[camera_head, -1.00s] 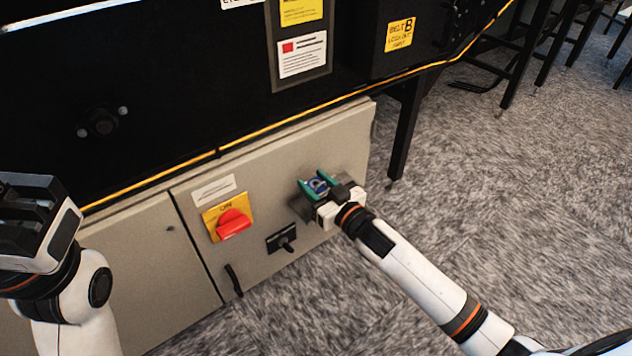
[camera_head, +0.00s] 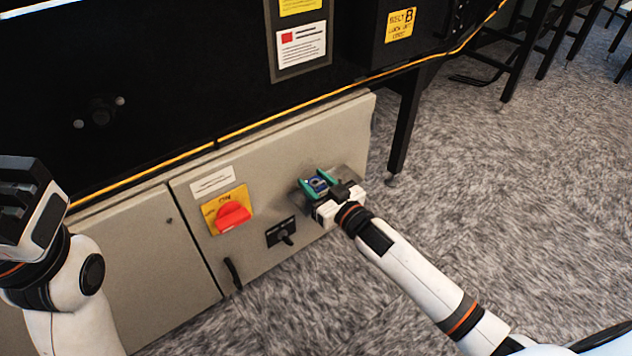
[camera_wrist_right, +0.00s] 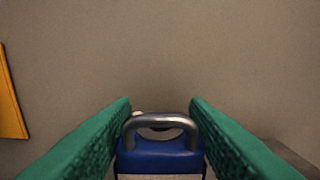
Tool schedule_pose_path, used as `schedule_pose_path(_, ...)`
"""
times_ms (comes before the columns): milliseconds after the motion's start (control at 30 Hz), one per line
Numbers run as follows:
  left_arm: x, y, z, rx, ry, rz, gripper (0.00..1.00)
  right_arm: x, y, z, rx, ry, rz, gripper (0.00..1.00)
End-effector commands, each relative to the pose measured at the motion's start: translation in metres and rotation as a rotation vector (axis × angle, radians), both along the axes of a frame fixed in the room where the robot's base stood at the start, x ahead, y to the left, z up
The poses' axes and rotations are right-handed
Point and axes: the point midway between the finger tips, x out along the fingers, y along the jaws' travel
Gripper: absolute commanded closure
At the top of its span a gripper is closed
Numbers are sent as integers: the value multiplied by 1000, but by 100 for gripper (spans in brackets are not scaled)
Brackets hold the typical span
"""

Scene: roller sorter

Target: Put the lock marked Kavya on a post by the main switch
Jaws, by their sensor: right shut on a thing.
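My right gripper (camera_head: 316,182) is shut on a blue padlock (camera_head: 319,184), in front of the right part of the beige cabinet. In the right wrist view the blue lock (camera_wrist_right: 160,159) sits between the green fingers (camera_wrist_right: 160,140), its steel shackle pointing away from the gripper. No name on it is readable. The main switch (camera_head: 233,216), a red handle on a yellow plate, is on the cabinet left of the gripper. I cannot make out a post beside it. My left gripper (camera_head: 18,200) is at the left edge, away from the cabinet; its jaw gap is unclear.
A black handle on a dark plate (camera_head: 283,233) sits between the switch and the right gripper. A black door handle (camera_head: 233,273) is below. The black machine body (camera_head: 150,90) with a yellow cable overhangs the cabinet (camera_head: 140,260).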

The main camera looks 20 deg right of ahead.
Motion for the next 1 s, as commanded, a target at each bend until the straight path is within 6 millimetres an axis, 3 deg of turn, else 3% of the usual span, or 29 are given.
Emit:
schedule_pose_path(767, 3, 0, -2, 1, 9, 0, 64, 0, 0, -5, 0, 2, 0, 88)
schedule_pose_path(800, 3, 0, -2, 1, 9, 0, 64, 0, 0, -5, 0, 2, 0, 57)
schedule_pose_path(933, 3, 0, -2, 1, 9, 0, 64, 0, 0, -5, 0, 2, 0, 36)
schedule_pose_path(1000, 3, 0, -2, 1, 9, 0, 64, 0, 0, -5, 1, 1, 0, 33)
